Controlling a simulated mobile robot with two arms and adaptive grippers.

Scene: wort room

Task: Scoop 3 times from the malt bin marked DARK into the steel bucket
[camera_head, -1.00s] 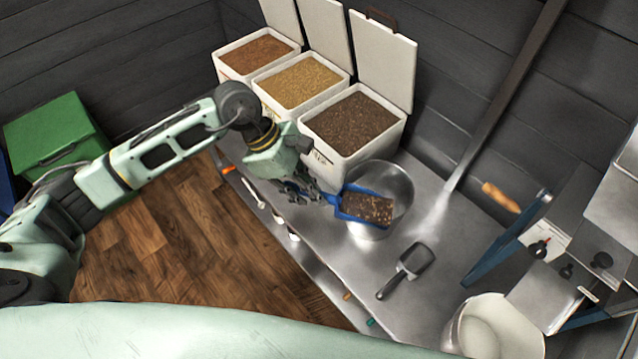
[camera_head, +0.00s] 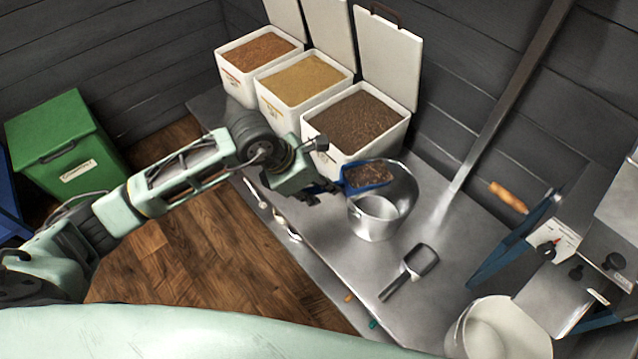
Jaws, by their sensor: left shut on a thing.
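Three open white malt bins stand in a row at the back of the steel bench. The nearest bin (camera_head: 340,160) holds the darkest malt (camera_head: 356,122); its label is mostly hidden by my arm and I cannot read it. The steel bucket (camera_head: 375,224) stands in front of it, to the right. My left gripper (camera_head: 318,190) is shut on the handle of a blue scoop (camera_head: 366,177). The scoop holds dark malt and is over the bucket's far left rim, between bucket and dark bin. The scoop hides part of the bucket's rim. My right gripper is out of view.
A second, steel scoop (camera_head: 410,272) lies on the bench (camera_head: 336,264) in front of the bucket. A white bucket (camera_head: 497,332) and a blue-framed machine (camera_head: 545,240) stand at the right. The other bins hold reddish malt (camera_head: 257,54) and golden malt (camera_head: 303,78). A green box (camera_head: 65,145) is at left.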

